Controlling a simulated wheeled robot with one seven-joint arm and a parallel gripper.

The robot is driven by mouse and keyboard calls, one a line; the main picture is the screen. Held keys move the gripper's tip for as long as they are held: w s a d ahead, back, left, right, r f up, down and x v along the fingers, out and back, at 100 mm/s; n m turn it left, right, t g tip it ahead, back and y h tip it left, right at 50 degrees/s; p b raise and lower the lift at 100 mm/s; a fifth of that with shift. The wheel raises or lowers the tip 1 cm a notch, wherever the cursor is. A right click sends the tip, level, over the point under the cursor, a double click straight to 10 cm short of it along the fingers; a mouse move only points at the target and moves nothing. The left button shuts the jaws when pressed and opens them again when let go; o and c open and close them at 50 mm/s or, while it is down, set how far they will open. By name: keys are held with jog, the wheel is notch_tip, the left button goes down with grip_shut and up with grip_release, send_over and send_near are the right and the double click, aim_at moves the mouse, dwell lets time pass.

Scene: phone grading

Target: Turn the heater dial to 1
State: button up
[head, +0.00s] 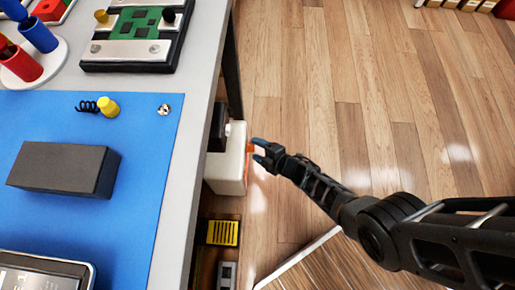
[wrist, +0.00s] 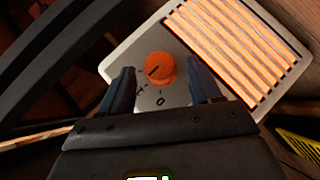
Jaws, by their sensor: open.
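The heater (head: 228,165) is a pale box on the floor beside the table's right side, partly hidden by the table in the head view. In the wrist view its light front panel (wrist: 186,45) carries an orange round dial (wrist: 160,68) with a dark pointer line. Marks are printed below the dial; a "0" is readable, and another mark to its left is too small to be sure of. My gripper (head: 260,149) reaches in from the right at the heater's front. In the wrist view my gripper (wrist: 160,85) is open, with one finger either side of the dial, apart from it.
An orange-lit slatted grille (wrist: 240,45) fills the panel beside the dial. The table (head: 196,130) holds a blue mat (head: 135,190), a dark block (head: 64,168) and small parts. A yellow slotted item (head: 222,232) is below the heater in the picture. Wooden floor to the right is open.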

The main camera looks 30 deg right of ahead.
jog(key=p+v, duration=0.3)
jog(key=v, duration=0.4)
jog(key=shift+p, duration=0.35)
jog(key=shift+s, duration=0.15)
jog(key=s+r+m+t+h, duration=0.15)
jog(key=s+r+m, duration=0.45)
jog(key=s+r, duration=0.65)
jog(key=s+r+m+t+h, duration=0.15)
jog(key=s+r+m, duration=0.6)
jog(key=r, duration=0.85)
jog(key=s+r+m+p, duration=0.1)
jog(key=r+p, duration=0.8)
jog(key=r, duration=0.9)
jog(key=s+a+r+m+p, duration=0.1)
jog(key=s+r+p, duration=0.3)
jog(key=r+p, duration=0.6)
notch_tip(320, 180, up, 9)
jog(key=shift+s+f+m+h, duration=0.15)
jog(key=shift+m+h, duration=0.15)
jog(key=shift+m, duration=0.15)
